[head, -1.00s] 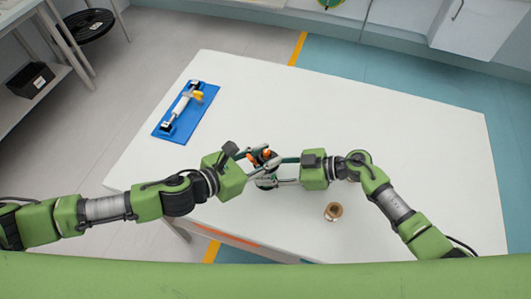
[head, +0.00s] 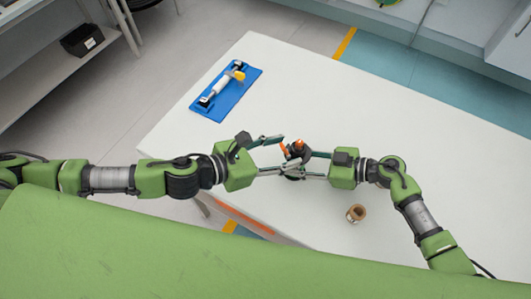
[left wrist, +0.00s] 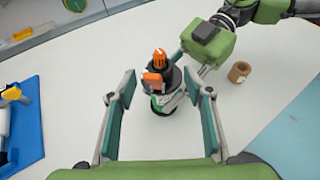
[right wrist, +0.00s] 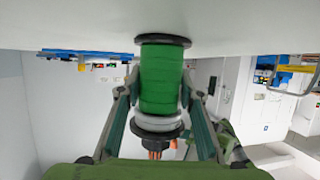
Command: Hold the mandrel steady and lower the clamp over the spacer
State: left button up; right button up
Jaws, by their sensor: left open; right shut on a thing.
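The mandrel stands upright on the white table and carries a green wound body (right wrist: 160,80) with a black end flange. A pale grey ring, seemingly the spacer (right wrist: 156,123), sits on the green body. The black clamp with orange knobs (left wrist: 158,72) sits on top of the stack; it appears against the spacer, but any small gap is hard to tell. My right gripper (right wrist: 158,95) is shut on the mandrel, with one finger on each side. My left gripper (head: 285,154) is open, just left of the clamp, its fingers apart from it.
A blue plate (head: 240,97) with a white cylinder and yellow part lies at the table's far left. A small brown ring-shaped piece (head: 356,214) stands right of the mandrel, near my right arm. The table's right side (head: 430,140) is clear.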

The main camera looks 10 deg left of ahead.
pick_arm(q)
jog(key=v, duration=0.6)
jog(key=shift+s+a+r, duration=0.2)
jog(key=shift+s, duration=0.05)
dwell(0.3)
pick_arm(e)
jog(key=o, duration=1.3)
jog(key=shift+o, duration=0.2)
